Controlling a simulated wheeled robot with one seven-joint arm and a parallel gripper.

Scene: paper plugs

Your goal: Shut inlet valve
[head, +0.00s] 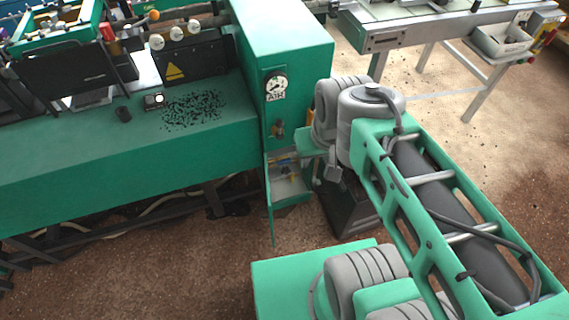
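A green machine cabinet (287,60) stands at centre. Its narrow front has a round white gauge (275,84) above a label reading AIR. Below the label is a small brass-coloured fitting with a dark part (278,130), which looks like the inlet valve; it is too small to tell its handle position. My arm reaches in from the lower right, and its grey and green joints end just right of this panel. My gripper does not show; the arm's joints may hide it. I cannot tell whether it touches anything.
Small yellow and blue fittings (285,167) sit in a recess below the valve. A dark box (350,207) stands on the floor under my arm. A green bench (110,150) with dark scraps extends left. A metal table (425,22) stands back right. Brown floor is open at lower left.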

